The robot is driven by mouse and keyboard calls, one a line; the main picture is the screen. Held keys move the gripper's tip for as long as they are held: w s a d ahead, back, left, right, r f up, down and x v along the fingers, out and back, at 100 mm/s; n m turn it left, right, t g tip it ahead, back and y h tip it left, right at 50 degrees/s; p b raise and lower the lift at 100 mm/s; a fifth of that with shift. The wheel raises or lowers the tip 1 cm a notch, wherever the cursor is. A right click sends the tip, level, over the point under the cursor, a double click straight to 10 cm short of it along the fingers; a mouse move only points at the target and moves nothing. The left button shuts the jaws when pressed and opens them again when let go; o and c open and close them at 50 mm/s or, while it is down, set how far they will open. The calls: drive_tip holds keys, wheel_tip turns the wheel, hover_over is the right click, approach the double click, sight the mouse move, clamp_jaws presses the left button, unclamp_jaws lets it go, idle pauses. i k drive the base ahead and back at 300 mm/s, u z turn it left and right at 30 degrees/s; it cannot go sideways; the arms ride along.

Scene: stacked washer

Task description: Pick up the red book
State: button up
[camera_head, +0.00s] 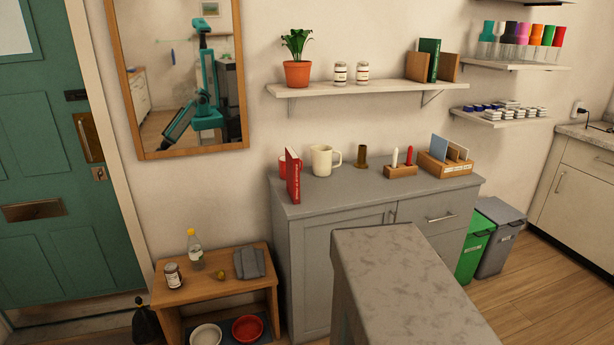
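The red book (293,176) stands upright on the left part of the grey cabinet top (350,192), with its spine and lettering facing me. A red mug (282,168) is partly hidden behind it, and a cream mug (322,160) stands just to its right. My gripper does not show directly in the head view. A teal robot arm appears only as a reflection in the wall mirror (160,75), too small to read its fingers.
A grey stone counter (400,265) stands in front of the cabinet's right part. A low wooden bench (215,282) with a bottle, jar and cloth is at lower left. A candle holder (400,171) and letter box (445,167) stand farther right. A shelf (330,88) hangs above.

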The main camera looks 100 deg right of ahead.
sight(293, 160)
drive_tip(key=u, duration=1.1)
drive_tip(key=k, duration=0.1)
drive_tip(key=z, duration=2.5)
drive_tip(key=i, duration=0.55)
drive_tip(key=z, duration=0.15)
drive_tip(key=k, duration=0.55)
drive_tip(key=u, duration=0.2)
drive_tip(key=i, duration=0.3)
drive_tip(key=z, duration=0.05)
